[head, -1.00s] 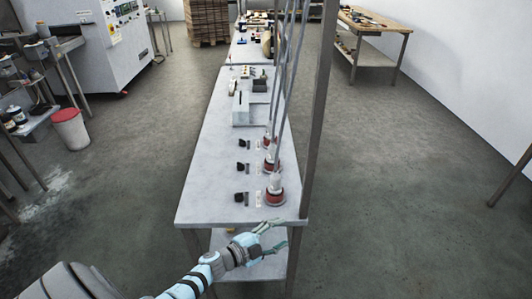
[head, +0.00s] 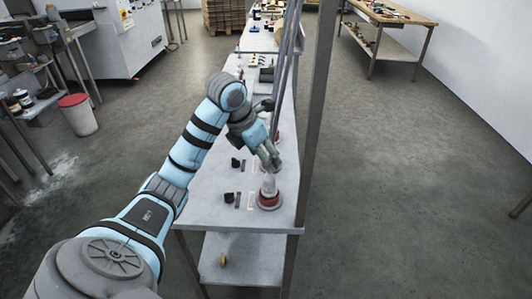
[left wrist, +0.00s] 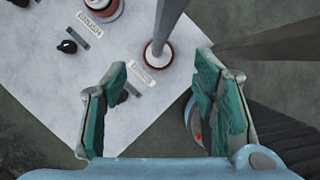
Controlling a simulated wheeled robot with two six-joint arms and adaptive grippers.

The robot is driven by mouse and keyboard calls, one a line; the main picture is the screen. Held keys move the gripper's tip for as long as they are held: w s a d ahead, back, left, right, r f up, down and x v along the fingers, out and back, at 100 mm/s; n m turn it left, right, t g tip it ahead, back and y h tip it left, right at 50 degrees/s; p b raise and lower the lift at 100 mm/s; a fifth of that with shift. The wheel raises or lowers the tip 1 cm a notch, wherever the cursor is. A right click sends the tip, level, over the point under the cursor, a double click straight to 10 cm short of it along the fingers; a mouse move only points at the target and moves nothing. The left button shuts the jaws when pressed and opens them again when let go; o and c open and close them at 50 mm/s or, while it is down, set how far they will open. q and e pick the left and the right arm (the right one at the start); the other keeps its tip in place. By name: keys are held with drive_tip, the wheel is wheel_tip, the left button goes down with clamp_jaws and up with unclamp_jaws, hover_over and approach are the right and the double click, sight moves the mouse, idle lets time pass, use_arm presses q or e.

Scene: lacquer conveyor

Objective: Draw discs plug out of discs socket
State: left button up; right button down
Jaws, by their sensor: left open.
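The front socket (head: 270,204), a red and white ring, stands near the right front of the bench. Its pale plug (head: 268,184) is upright in it. In the left wrist view, the label (left wrist: 143,75) beside that socket (left wrist: 152,60) appears to read DISCS; a thick grey cable (left wrist: 170,22) rises from it. My left gripper (head: 274,160) is over the bench, slightly beyond and above the front plug. It is open and empty; its green-padded fingers also show in the left wrist view (left wrist: 165,105). The socket lies above the gap between them. My right gripper is out of view.
A second socket (left wrist: 100,8) with a label like BRUSH (left wrist: 90,22) and a black knob (left wrist: 67,46) sits beside it. A brown post (head: 316,110) rises at the bench's right front corner. Cables (head: 284,65) hang behind my gripper. The bench's front left is clear.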

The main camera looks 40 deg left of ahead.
sight(273, 178)
use_arm(q)
drive_tip(key=f+b, duration=0.2)
drive_tip(key=f, duration=0.1)
drive_tip(key=f+b, duration=0.2)
drive_tip(key=shift+w+f, duration=0.15)
drive_tip(key=shift+w, duration=0.25)
drive_tip(key=b+x, duration=0.1)
drive_tip(key=x, duration=0.1)
drive_tip(key=shift+w+a+f, duration=0.1)
drive_tip(key=shift+w+f, duration=0.1)
drive_tip(key=shift+f, duration=0.05)
drive_tip(key=x, duration=0.4)
drive_tip(key=shift+w+f, duration=0.1)
drive_tip(key=shift+w, duration=0.35)
drive_tip(key=shift+f, duration=0.15)
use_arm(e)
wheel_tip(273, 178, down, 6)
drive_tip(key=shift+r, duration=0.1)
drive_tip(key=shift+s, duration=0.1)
